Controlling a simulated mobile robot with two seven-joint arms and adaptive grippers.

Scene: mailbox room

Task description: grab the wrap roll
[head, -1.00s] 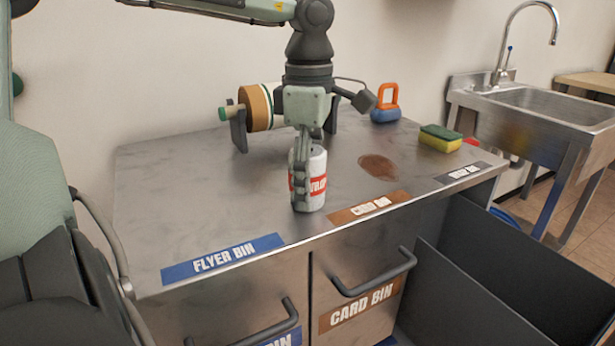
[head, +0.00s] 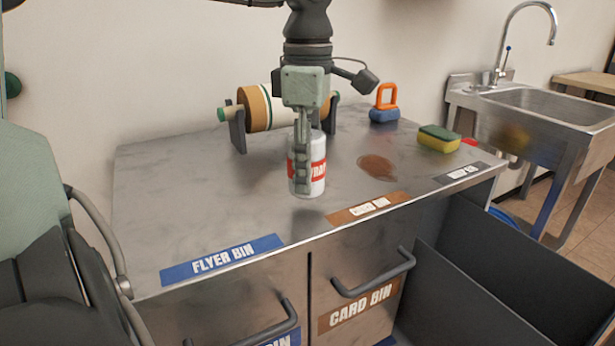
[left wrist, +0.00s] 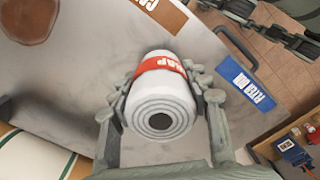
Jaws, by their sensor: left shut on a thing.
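The wrap roll (head: 318,172) is a white upright cylinder with a red label, over the steel counter. My left gripper (head: 302,170) points down and is shut on it, one finger in front of the label in the head view. In the left wrist view the wrap roll (left wrist: 160,95) sits between both fingers of my left gripper (left wrist: 165,90), its ringed end facing the camera. The roll appears lifted a little above the counter top. My right gripper is not in view.
A tape-like roll on a stand (head: 262,108) is at the back of the counter (head: 200,200). An orange-and-blue object (head: 384,106), a sponge (head: 439,138) and a brown stain (head: 377,167) lie to the right. An open drawer (head: 480,270) and a sink (head: 540,95) are further right.

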